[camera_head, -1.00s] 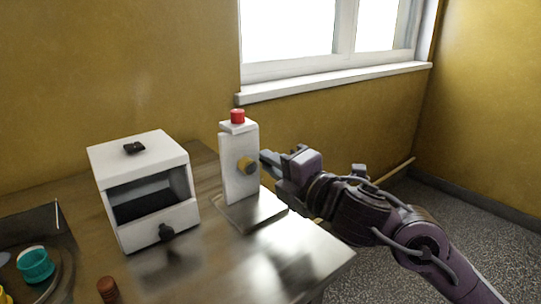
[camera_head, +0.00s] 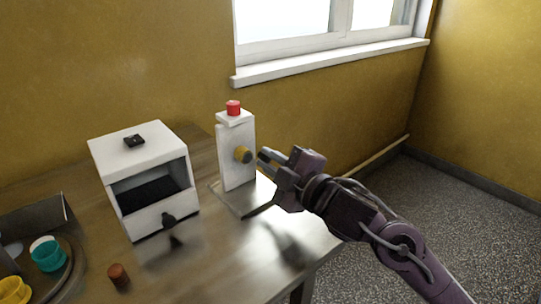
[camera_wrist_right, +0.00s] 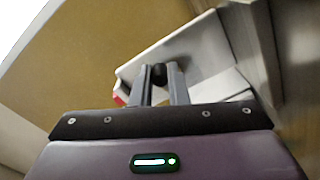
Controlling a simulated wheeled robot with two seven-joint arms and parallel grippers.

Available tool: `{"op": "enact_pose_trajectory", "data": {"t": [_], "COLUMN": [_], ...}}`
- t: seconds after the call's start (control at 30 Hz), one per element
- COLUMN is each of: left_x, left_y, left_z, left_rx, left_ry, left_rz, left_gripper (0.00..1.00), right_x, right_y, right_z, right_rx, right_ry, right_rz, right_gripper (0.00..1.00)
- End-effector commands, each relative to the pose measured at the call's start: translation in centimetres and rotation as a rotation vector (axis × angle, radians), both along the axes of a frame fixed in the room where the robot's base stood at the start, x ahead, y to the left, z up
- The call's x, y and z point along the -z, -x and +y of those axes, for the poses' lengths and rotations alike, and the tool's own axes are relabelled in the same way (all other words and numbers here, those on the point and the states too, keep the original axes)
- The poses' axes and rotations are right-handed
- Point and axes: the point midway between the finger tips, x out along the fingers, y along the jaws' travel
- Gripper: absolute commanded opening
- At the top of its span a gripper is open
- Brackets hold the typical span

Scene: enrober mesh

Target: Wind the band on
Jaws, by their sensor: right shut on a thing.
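A white upright post (camera_head: 236,165) with a red button (camera_head: 233,107) on top stands on a metal plate at the table's right part. A yellow-and-dark knob (camera_head: 243,154) sticks out of its side. My right gripper (camera_head: 262,160) is at this knob, coming from the right. In the right wrist view the fingers (camera_wrist_right: 159,82) are shut on the knob's dark end (camera_wrist_right: 158,71), with the white post (camera_wrist_right: 190,55) behind. To the left is a white box-shaped machine (camera_head: 140,145) with a dark band (camera_head: 150,192) in its open front. My left gripper is out of view.
A teal cup (camera_head: 48,256) and a yellow one (camera_head: 14,290) are at the lower left, beside a dark tray wall (camera_head: 35,217). A brown peg (camera_head: 118,275) stands near the front. A window sill is behind the post.

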Motion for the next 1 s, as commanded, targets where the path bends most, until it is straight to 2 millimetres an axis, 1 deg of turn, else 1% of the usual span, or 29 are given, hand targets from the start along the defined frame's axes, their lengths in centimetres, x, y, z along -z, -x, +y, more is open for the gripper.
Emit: {"op": "enact_pose_trajectory", "data": {"t": [0.2, 0.5, 0.53, 0.67, 1.0], "left_x": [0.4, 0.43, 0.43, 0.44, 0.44], "left_y": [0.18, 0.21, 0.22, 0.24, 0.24], "left_z": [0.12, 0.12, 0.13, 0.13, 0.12], "left_rx": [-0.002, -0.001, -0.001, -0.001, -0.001], "left_ry": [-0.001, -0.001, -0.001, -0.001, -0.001], "left_rz": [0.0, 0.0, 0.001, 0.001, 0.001], "left_gripper": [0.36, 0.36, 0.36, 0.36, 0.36], "right_x": [0.1, 0.1, 0.1, 0.09, 0.08], "right_y": [-0.03, -0.04, -0.04, -0.02, 0.26], "right_z": [-0.05, -0.03, -0.03, -0.03, -0.23], "right_rx": [0.002, 0.002, 0.001, 0.001, 0.001], "right_ry": [-0.015, -0.014, -0.014, -0.013, -0.013], "right_rz": [0.012, 0.011, 0.011, 0.01, 0.01], "right_gripper": [0.0, 0.0, 0.18, 0.35, 0.36]}}
